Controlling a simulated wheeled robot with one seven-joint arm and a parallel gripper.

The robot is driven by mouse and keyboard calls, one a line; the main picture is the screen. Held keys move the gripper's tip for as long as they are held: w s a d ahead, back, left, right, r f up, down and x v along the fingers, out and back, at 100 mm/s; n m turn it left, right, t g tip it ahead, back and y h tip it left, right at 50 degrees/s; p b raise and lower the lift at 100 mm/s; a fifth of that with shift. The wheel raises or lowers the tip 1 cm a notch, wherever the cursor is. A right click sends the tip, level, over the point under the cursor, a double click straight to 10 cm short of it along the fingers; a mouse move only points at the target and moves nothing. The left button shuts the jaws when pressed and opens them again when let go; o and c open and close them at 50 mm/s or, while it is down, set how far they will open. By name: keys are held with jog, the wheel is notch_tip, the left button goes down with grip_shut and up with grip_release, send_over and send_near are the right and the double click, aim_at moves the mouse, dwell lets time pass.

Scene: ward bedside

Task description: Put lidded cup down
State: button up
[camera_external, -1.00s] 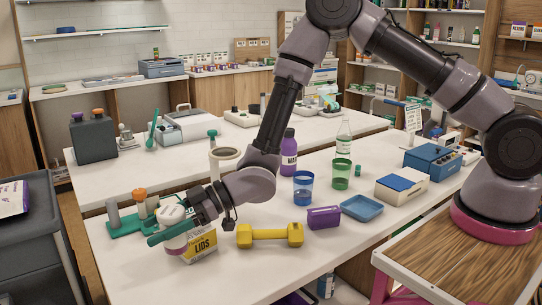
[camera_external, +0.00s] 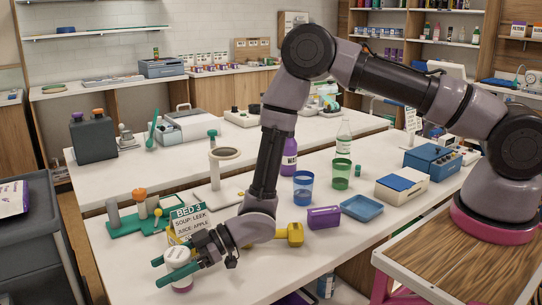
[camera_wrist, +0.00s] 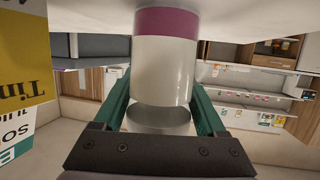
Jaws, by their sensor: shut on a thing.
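The lidded cup is white with a purple band at its base (camera_external: 178,258). It stands upright over the front left part of the white table, and its base is at or very near the tabletop; I cannot tell if it touches. My gripper (camera_external: 174,271) is shut on the cup, with one green finger on each side of it. In the wrist view the cup (camera_wrist: 163,75) appears upside down between the fingers (camera_wrist: 160,108), its purple band next to the white tabletop (camera_wrist: 235,18).
A yellow box (camera_external: 173,239) and a white and green bed card (camera_external: 188,222) stand just behind the cup. A yellow dumbbell (camera_external: 295,234) lies to the right, partly hidden by my arm. A green peg stand (camera_external: 125,225) is behind left. The front table area is clear.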

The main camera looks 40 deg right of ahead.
jog(key=shift+f, duration=0.2)
jog(key=o, duration=1.6)
jog(key=shift+c, duration=0.2)
jog(key=shift+d+r, duration=0.1)
jog(key=shift+r, duration=0.15)
jog(key=v, duration=1.1)
jog(key=shift+d, duration=0.4)
